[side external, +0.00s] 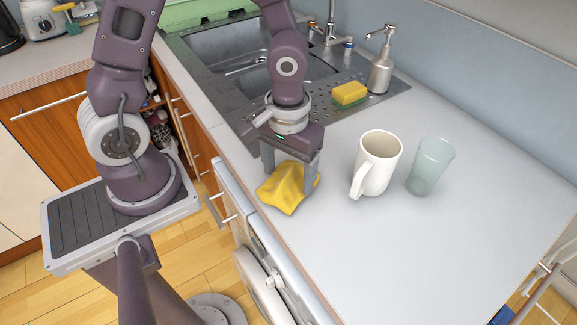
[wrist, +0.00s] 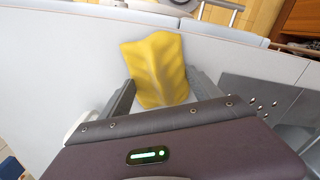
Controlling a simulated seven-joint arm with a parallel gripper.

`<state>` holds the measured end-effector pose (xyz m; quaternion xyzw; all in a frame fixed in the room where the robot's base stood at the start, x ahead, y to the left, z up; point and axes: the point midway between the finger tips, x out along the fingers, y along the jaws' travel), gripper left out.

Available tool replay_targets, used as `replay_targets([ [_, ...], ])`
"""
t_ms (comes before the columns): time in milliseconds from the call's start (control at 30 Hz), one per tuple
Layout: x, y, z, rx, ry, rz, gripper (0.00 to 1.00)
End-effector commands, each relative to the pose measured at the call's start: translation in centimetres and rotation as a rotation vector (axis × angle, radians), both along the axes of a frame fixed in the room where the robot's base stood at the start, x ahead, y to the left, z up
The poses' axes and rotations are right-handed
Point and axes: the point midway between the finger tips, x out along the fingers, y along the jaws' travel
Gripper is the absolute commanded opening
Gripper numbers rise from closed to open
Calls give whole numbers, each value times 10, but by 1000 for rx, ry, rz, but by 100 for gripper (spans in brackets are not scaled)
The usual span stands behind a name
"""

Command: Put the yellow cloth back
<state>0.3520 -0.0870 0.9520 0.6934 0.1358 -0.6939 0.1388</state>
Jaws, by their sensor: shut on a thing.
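The yellow cloth (side external: 284,190) lies crumpled at the front edge of the pale counter (side external: 400,265), left of the white mug. My gripper (side external: 290,185) points down over it, with one finger on each side of the cloth, and is shut on it. In the wrist view the cloth (wrist: 155,65) shows between the two fingers (wrist: 158,90), bunched into a ridge. I cannot tell whether its underside touches the counter.
A white mug (side external: 378,163) and a translucent green glass (side external: 430,167) stand right of my gripper. Behind are a yellow sponge (side external: 349,93), a soap dispenser (side external: 382,62) and the steel sink (side external: 250,65). The counter's right front is clear.

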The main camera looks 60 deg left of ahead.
Motion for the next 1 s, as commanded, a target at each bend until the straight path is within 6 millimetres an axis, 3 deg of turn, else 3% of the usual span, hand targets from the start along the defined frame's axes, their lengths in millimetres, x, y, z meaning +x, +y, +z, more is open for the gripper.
replay_targets([
  [767,0,0,-9,0,0,-1,40],
  [800,0,0,-9,0,0,-1,75],
  [900,0,0,-9,0,0,-1,94],
  [1000,0,0,-9,0,-1,-1,98],
])
